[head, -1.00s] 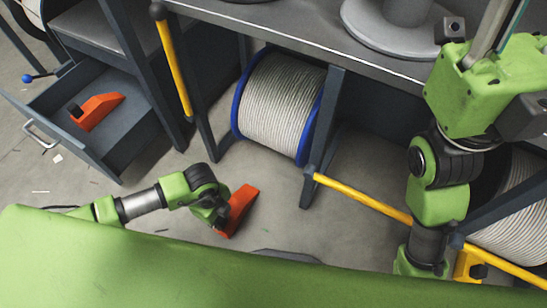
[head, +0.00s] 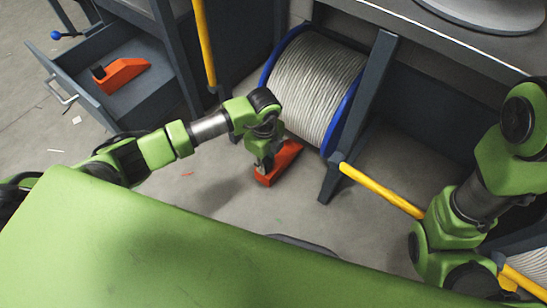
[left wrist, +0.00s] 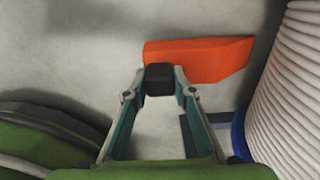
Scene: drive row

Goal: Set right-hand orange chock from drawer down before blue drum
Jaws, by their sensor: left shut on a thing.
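An orange chock (head: 282,163) is held by my left gripper (head: 264,165) in front of the blue drum (head: 318,85), a blue-flanged reel wound with pale rope. In the left wrist view the fingers (left wrist: 160,80) are shut on the chock's dark block, with the orange wedge (left wrist: 205,58) beyond them. The drum's rope (left wrist: 296,95) is to the right, apart from the chock there. I cannot tell whether the chock touches the floor. Another orange chock (head: 122,73) lies in the open drawer (head: 138,100). My right arm is at the right; its gripper is out of view.
A dark rack post (head: 357,118) stands just right of the drum. A yellow bar (head: 380,190) runs off to the right, and another yellow bar (head: 204,42) stands by the drawer. Grey floor (head: 215,185) is clear around the chock.

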